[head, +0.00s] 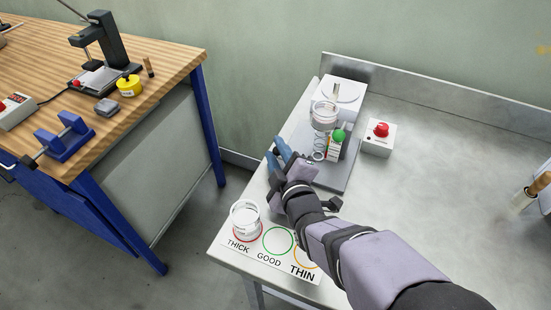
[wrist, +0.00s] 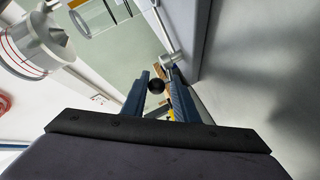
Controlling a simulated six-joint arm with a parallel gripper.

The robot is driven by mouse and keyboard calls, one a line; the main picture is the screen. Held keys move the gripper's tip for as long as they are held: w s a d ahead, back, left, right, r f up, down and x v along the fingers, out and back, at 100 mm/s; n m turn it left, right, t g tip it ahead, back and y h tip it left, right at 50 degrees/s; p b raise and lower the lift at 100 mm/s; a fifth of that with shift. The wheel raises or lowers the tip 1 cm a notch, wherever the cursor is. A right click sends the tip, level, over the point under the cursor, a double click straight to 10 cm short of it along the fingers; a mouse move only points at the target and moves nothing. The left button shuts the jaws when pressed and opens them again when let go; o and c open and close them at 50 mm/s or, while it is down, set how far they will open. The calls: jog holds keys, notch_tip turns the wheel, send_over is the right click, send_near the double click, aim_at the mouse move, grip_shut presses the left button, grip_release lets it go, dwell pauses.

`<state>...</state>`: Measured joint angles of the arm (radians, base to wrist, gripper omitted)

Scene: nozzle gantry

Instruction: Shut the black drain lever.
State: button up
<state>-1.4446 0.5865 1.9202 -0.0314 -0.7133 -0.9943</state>
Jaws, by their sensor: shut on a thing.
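The black drain lever's round knob (wrist: 156,86) shows in the wrist view between the two blue fingers of my gripper (wrist: 158,92). The fingers are shut on it. A thin metal rod (wrist: 165,35) runs just beyond the fingertips; how it joins the knob is unclear. In the head view my gripper (head: 276,156) is at the left side of the grey stand (head: 343,177), and the lever is hidden behind the fingers and wrist.
A clear beaker (head: 245,215) stands on the THICK circle of a white card (head: 262,256). A green ball (head: 339,135) is beside the stand's cup. A white box with a red knob (head: 379,138) stands to the right. The metal table's right side is mostly clear.

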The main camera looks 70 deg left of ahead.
jog(key=shift+w+a+r+m+t, duration=0.2)
jog(key=shift+w+r+m+t, duration=0.15)
jog(key=shift+r, duration=0.25)
jog(key=o, duration=0.9)
jog(key=shift+f, duration=0.1)
jog(key=shift+s+d+f, duration=0.1)
jog(key=shift+d, duration=0.15)
jog(key=shift+s+d, duration=0.1)
jog(key=shift+d, duration=0.15)
jog(key=shift+r+b+v, duration=0.2)
jog(key=shift+b+v, duration=0.15)
jog(key=shift+v, duration=1.25)
jog(key=shift+r+b+v, duration=0.15)
jog(key=shift+b+v, duration=0.15)
jog(key=shift+v, duration=1.3)
